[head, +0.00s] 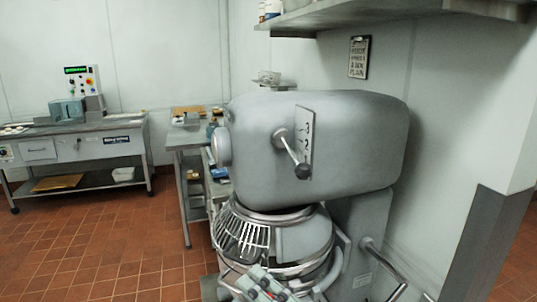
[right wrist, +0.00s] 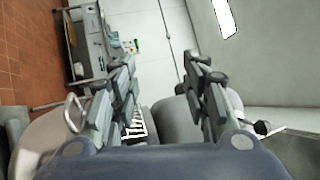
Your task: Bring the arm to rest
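My right gripper (right wrist: 162,75) is open in the right wrist view. Its two fingers stand wide apart and nothing is between them. The large grey mixer (head: 350,140) shows beyond the fingers, and also in the head view. Grey-green gripper parts (head: 262,284) show at the bottom edge of the head view, in front of the mixer's bowl (head: 305,240). They appear to be my right gripper; whether they touch the bowl is unclear. My left gripper is not in view.
The mixer has a wire guard (head: 240,232) and a lever with a black knob (head: 302,171). A shelf (head: 400,14) hangs above it. A steel table (head: 185,138) stands behind, and a wheeled bench (head: 75,145) at far left. The tiled floor (head: 110,255) at left is clear.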

